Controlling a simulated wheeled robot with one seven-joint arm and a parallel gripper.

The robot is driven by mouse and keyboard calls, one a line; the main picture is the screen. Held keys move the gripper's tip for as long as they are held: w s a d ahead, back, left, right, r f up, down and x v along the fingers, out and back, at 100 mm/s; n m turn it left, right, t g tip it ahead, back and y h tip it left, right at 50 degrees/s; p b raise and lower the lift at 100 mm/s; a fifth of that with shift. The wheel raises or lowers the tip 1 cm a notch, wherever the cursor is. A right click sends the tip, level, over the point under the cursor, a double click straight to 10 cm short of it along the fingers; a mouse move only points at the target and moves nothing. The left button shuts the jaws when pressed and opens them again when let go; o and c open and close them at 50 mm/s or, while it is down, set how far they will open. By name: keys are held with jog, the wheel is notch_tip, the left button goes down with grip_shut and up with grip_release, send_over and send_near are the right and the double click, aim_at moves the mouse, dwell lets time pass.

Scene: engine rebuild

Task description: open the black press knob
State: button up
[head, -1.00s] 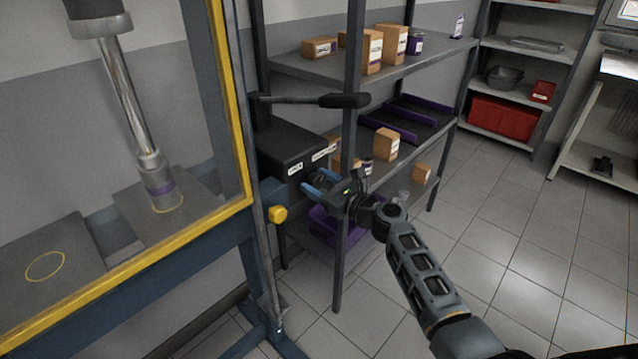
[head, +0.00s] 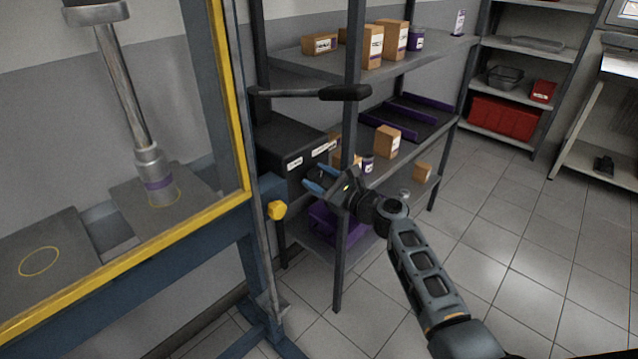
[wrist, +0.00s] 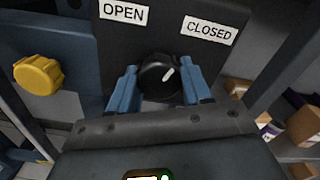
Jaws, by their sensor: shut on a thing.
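The black press knob (wrist: 160,76) is round, with a white pointer mark, on the front of a dark box (head: 290,145). In the wrist view the mark tilts to the upper right, toward the CLOSED label (wrist: 209,30). The OPEN label (wrist: 123,12) is at the upper left. My gripper (wrist: 161,84) is shut on the knob, with one blue finger on each side. In the head view my gripper (head: 318,180) is at the front of the box and the knob is hidden or too small to make out.
A yellow knob (wrist: 38,75) is left of the black one. A lever with a black grip (head: 345,93) sticks out above the box. The blue and yellow press frame (head: 236,110) is at left. A grey shelf post (head: 353,120) stands close to my arm. Floor at right is clear.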

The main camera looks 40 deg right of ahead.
jog(key=n+b, duration=0.1)
jog(key=n, duration=0.1)
jog(key=n+b, duration=0.1)
jog(key=b, duration=0.1)
jog(key=n+b, duration=0.1)
jog(key=n, duration=0.1)
jog(key=shift+f+n+b, duration=0.25)
jog(key=shift+n+b, duration=0.05)
jog(key=shift+b, duration=0.05)
jog(key=n+b, duration=0.3)
jog(key=shift+n, duration=0.4)
jog(key=shift+r+n+b, duration=0.2)
jog(key=shift+n+b, duration=0.6)
jog(key=o, duration=1.1)
jog(key=shift+r, duration=0.1)
jog(key=shift+c, duration=0.2)
jog(key=s, duration=0.8)
jog(key=shift+d, duration=0.15)
